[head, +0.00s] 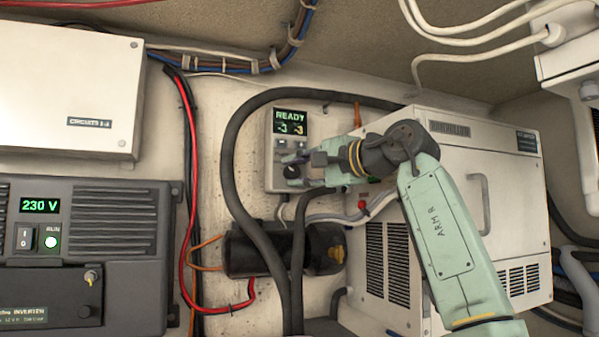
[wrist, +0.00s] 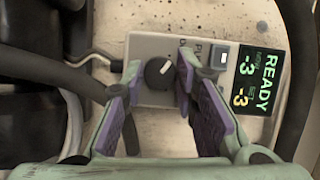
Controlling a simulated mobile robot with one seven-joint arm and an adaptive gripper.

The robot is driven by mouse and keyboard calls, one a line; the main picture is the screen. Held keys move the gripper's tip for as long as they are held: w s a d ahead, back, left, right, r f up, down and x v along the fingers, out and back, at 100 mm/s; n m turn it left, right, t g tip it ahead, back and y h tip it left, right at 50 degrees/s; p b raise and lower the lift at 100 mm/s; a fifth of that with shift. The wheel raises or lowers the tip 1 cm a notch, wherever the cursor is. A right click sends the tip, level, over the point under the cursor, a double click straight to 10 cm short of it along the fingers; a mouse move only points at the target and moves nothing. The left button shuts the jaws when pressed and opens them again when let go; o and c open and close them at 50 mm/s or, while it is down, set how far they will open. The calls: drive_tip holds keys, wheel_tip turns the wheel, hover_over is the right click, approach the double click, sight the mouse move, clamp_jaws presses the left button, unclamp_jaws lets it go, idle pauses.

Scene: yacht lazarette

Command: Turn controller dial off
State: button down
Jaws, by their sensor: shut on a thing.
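The controller (head: 275,180) is a light grey wall box with a lit display (head: 291,121) reading "READY" with "-3" and "-3". Its black round dial (head: 291,172) sits low on the face. In the wrist view the dial (wrist: 158,75) shows a white pointer line, tilted toward the upper right of that picture. My gripper (wrist: 158,64) has its purple-padded fingers on either side of the dial and is shut on it. In the head view my gripper (head: 290,164) reaches in from the right and partly covers the controller's lower face.
A thick black hose (head: 232,150) loops around the controller. A white louvred cabinet (head: 465,155) stands to the right, behind my arm. A dark inverter (head: 75,255) showing "230 V" and a white circuits box (head: 65,85) are at left. A black cylinder (head: 250,250) lies below.

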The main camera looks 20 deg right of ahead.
drive_tip(key=shift+n+g, duration=0.3)
drive_tip(key=shift+n, duration=0.6)
drive_tip(key=c, duration=1.3)
unclamp_jaws()
drive_tip(key=v, duration=1.2)
drive_tip(key=shift+s+a+r, duration=0.1)
drive_tip(key=shift+a+r, duration=0.1)
